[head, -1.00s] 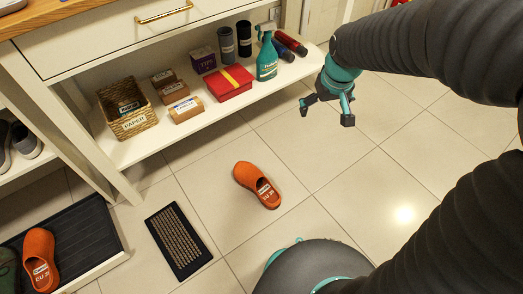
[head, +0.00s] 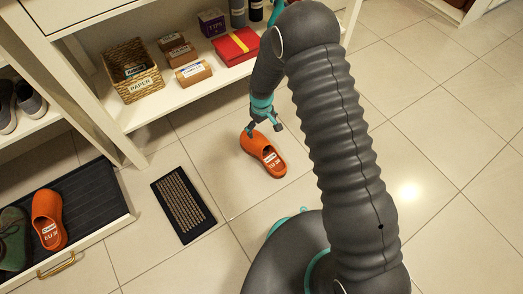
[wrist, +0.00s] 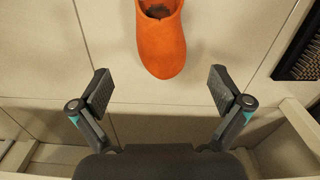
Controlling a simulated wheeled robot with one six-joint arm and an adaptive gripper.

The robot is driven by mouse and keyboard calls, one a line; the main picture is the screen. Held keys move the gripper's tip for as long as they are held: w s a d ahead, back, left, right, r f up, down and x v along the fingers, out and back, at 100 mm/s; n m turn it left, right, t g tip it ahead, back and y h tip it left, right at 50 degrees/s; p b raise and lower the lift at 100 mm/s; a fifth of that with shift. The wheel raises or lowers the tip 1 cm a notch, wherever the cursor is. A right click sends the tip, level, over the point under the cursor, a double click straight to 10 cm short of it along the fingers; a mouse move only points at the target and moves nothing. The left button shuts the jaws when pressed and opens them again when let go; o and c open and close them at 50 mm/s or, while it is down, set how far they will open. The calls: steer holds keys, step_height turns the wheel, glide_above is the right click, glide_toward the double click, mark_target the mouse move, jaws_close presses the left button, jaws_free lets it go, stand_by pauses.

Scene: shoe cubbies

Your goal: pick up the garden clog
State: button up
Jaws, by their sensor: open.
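An orange garden clog (head: 263,153) with a white size label lies alone on the tiled floor in the head view. A similar orange clog (head: 48,218) sits in the black tray at the left. My gripper (head: 264,127) is just above the toe end of the floor clog in the head view. In the wrist view my gripper (wrist: 161,92) is open and empty, its two fingers wide apart. The floor clog (wrist: 161,42) shows there between and beyond the fingertips, its toe pointing toward the gripper. I cannot tell the exact height above it.
A black brush mat (head: 183,204) lies left of the floor clog. The black tray (head: 95,200) also holds a green clog (head: 12,240). A white shelf behind carries a wicker basket (head: 131,72) and a red box (head: 236,46). The floor around the clog is clear.

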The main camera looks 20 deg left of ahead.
mark_target(261, 143)
step_height(261, 143, down, 9)
steer(key=shift+s+a+r+b, duration=0.1)
steer(key=shift+s+b, duration=0.05)
steer(key=shift+b, duration=0.2)
steer(key=shift+f, duration=3)
steer(key=c, duration=1)
